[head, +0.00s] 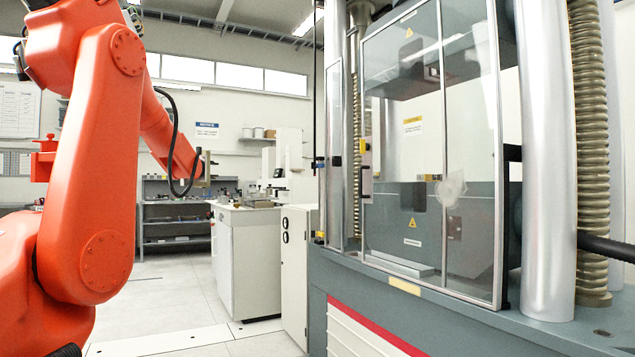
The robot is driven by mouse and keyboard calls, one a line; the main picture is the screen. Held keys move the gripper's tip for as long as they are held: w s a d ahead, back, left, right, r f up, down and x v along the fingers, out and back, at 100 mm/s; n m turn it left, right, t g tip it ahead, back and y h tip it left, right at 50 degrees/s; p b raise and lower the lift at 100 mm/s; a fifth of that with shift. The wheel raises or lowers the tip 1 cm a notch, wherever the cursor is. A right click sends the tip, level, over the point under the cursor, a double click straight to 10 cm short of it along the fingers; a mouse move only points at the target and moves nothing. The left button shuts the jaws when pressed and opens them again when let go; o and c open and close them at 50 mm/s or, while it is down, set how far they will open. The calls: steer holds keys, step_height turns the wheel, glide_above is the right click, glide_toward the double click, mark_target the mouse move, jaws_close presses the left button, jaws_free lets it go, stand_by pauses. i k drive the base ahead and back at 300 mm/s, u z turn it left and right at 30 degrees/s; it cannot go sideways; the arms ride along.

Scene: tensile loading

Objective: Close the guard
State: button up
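The guard (475,110) is a clear panel in a thin metal frame at the front of the testing machine, right of centre in the head view. A handle or latch block (366,172) with yellow and red parts sits at its left edge. A narrower framed clear panel (334,120) stands to its left. A gap between the two shows a threaded column behind. My gripper (206,168) is small and far off at the end of my orange arm, left of the guard and well apart from it. Its fingers are too unclear to tell open from shut.
The grey machine base (400,290) has a protruding front edge below the guard. A thick silver column (547,160) stands at the right. A white cabinet (250,260) and a shelf bench (170,215) stand behind my arm. Pale floor between them is clear.

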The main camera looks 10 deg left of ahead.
mark_target(366, 169)
steer(key=u, duration=0.85)
steer(key=i, duration=1.25)
steer(key=u, duration=0.25)
steer(key=i, duration=1.55)
steer(key=z, duration=0.55)
